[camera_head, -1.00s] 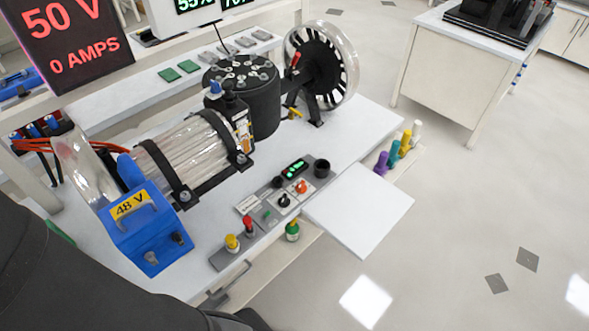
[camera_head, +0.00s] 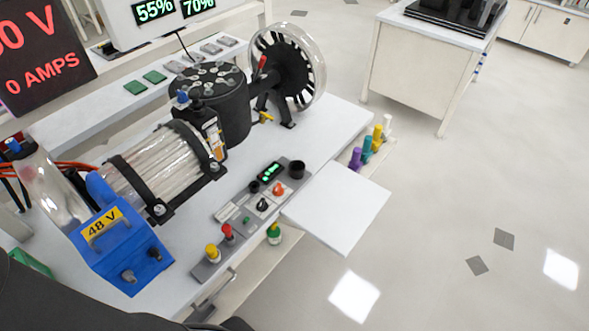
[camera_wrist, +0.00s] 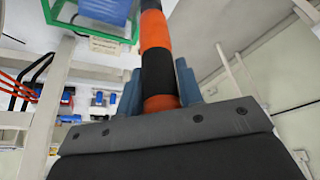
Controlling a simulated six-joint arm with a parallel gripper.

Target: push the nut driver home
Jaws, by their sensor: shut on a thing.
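In the wrist view my gripper (camera_wrist: 158,88) is shut on a rod-like tool banded in orange and black (camera_wrist: 156,35), which looks like the nut driver. Blue-grey fingers stand on both sides of it. The tool runs up out of the top of the picture, so its far end is hidden. In the head view my gripper and the held tool are not in view; only dark parts of my arm show along the bottom left. Where the tool fits cannot be told.
A blue 48 V box (camera_head: 120,252) and a strapped clear cylinder (camera_head: 160,170) stand on the white bench (camera_head: 345,118). A control strip (camera_head: 245,213) runs along its front. Several coloured handles (camera_head: 366,147) stand beyond a white side panel (camera_head: 338,208). A green-edged tray (camera_wrist: 60,22) shows in the wrist view.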

